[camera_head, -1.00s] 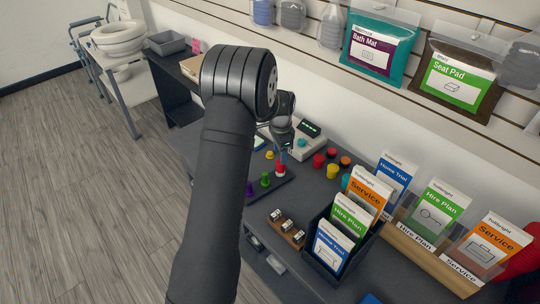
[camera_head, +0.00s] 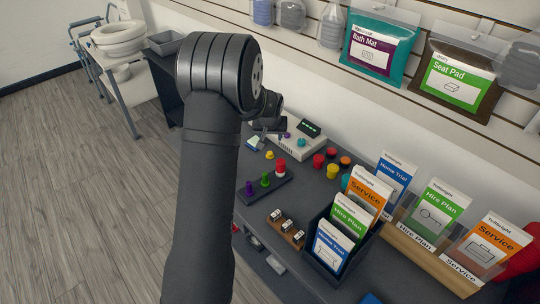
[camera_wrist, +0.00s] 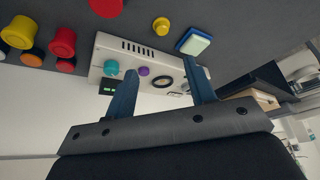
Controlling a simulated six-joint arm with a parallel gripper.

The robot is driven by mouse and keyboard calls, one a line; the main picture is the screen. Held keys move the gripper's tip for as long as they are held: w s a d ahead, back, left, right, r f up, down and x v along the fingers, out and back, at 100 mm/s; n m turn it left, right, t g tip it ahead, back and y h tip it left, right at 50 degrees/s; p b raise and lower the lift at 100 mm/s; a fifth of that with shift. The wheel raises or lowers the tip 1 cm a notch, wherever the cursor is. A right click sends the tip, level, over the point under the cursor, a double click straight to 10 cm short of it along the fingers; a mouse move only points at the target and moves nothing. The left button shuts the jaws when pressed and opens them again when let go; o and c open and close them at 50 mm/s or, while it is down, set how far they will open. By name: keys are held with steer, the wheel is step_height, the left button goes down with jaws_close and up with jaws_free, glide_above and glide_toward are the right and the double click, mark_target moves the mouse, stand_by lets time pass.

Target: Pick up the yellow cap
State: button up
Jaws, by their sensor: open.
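A larger yellow cap (camera_head: 333,171) stands on the dark counter among red and orange caps; it shows at the left edge of the wrist view (camera_wrist: 18,32). A smaller yellow knob-like piece (camera_head: 269,155) stands alone nearer the peg rack, and in the wrist view it sits above the fingers (camera_wrist: 161,26). I cannot tell from its shape whether it is also a cap. My gripper (camera_wrist: 160,68) is open and empty, over the grey device with knobs. In the head view it is mostly hidden behind my arm.
The grey device (camera_head: 305,147) stands against the wall. A rack (camera_head: 256,190) holds purple, green and red-topped pegs. Red caps (camera_head: 318,159) and an orange cap (camera_head: 345,160) are close to the larger yellow cap. A card holder (camera_head: 318,262) stands at the front right.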

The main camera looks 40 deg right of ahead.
glide_above(270, 152)
steer(key=s+a, duration=0.2)
step_height(270, 152, down, 9)
steer(key=shift+s+d, duration=0.15)
steer(key=shift+x, duration=2.6)
steer(key=c, duration=0.9)
